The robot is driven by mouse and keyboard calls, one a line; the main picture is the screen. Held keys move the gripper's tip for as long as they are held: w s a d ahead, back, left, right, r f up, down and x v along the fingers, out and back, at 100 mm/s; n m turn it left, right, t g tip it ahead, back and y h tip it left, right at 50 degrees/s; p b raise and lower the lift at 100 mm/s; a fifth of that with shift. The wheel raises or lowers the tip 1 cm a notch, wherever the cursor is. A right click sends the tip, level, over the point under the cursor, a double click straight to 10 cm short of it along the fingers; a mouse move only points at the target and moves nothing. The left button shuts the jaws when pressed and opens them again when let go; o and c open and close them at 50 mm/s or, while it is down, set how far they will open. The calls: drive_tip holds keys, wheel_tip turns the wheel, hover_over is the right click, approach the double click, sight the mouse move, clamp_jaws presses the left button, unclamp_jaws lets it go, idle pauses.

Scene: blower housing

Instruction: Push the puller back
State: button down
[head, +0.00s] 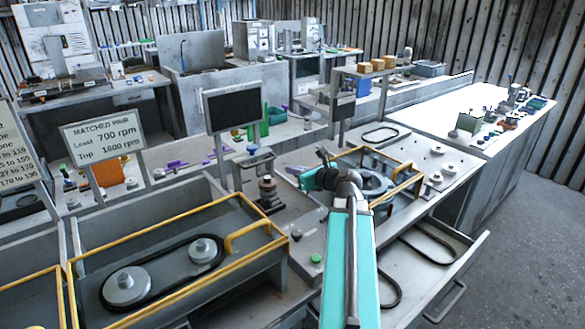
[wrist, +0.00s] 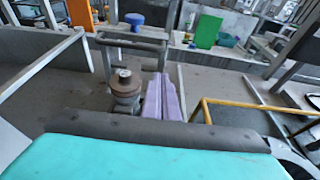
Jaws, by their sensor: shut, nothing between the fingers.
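What looks like the puller is a grey frame with a crossbar (head: 256,159), standing beside a short stacked post (head: 268,188) on the bench. In the wrist view the crossbar (wrist: 130,40) runs behind the post (wrist: 124,88), which has a brown disc on top. My gripper (head: 290,169) is at the end of the teal arm, to the right of the frame and apart from it in the head view. Its purple fingers (wrist: 160,82) are shut and empty, pointing toward the frame's right side. The wrist view does not show clearly whether they touch it.
A dark screen (head: 234,107) stands behind the frame. Yellow-railed bays hold a belt and pulleys (head: 126,286) at front left and a round part (head: 368,182) at right. The yellow rail (wrist: 240,106) is close right of my fingers. A drawer (head: 440,262) stands open at right.

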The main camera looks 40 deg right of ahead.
drive_tip(key=p, duration=0.2)
approach(271, 162)
drive_tip(key=p+x, duration=0.1)
drive_tip(key=x, duration=0.3)
drive_tip(key=shift+d+f, duration=0.15)
drive_tip(key=shift+f, duration=0.05)
drive_tip(key=shift+x, duration=1)
drive_tip(key=shift+r, duration=0.15)
drive_tip(key=shift+w+d+r+p, duration=0.1)
drive_tip(key=shift+w+p, duration=0.65)
drive_tip(key=shift+w, duration=1.2)
drive_tip(key=shift+r, duration=0.15)
drive_tip(key=shift+w, duration=0.1)
drive_tip(key=shift+r, duration=0.1)
